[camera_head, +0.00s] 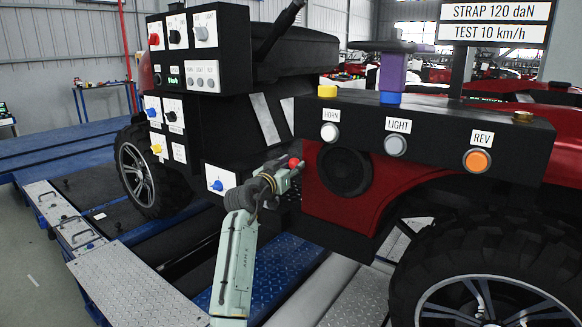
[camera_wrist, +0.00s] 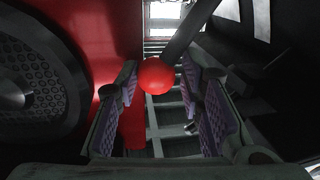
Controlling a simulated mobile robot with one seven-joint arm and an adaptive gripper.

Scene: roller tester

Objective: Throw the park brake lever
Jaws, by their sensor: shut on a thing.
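The lever ends in a round red ball knob, seen in the camera_head view (camera_head: 294,162) beside the red body of the vehicle. In the camera_wrist view the red knob (camera_wrist: 156,77) lies between the fingertips, with a dark rod running up and right behind it. My gripper (camera_head: 285,172) reaches in from below and is shut on the red knob. Its two purple-padded fingers stand on either side of the knob in the camera_wrist view (camera_wrist: 159,85). The lever's base is hidden.
A black panel (camera_head: 360,138) with HORN, LIGHT and REV buttons overhangs to the right of my gripper. A round black speaker (camera_head: 343,170) is close by on the red body. A white plate with a blue knob (camera_head: 219,182) is just left. Large tyres flank the space.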

